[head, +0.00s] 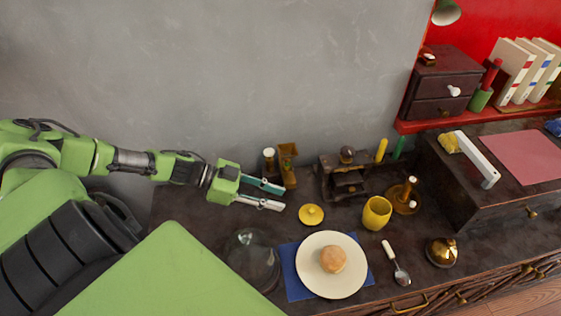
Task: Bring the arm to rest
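My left arm comes in from the left, stretched out nearly level over the left end of the dark cabinet top. Its gripper (262,194) has its two fingers apart with a gap between them. I see nothing between the fingers. The fingertips are close to a small wooden stand (287,166) in the picture; I cannot tell whether they touch. My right gripper is not in view.
A yellow lid (311,215), a glass dome (252,258), a white plate (312,277) with a bun (333,259), a yellow cup (377,213) and a spoon (397,264) stand near the gripper. The grey wall (220,70) rises behind.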

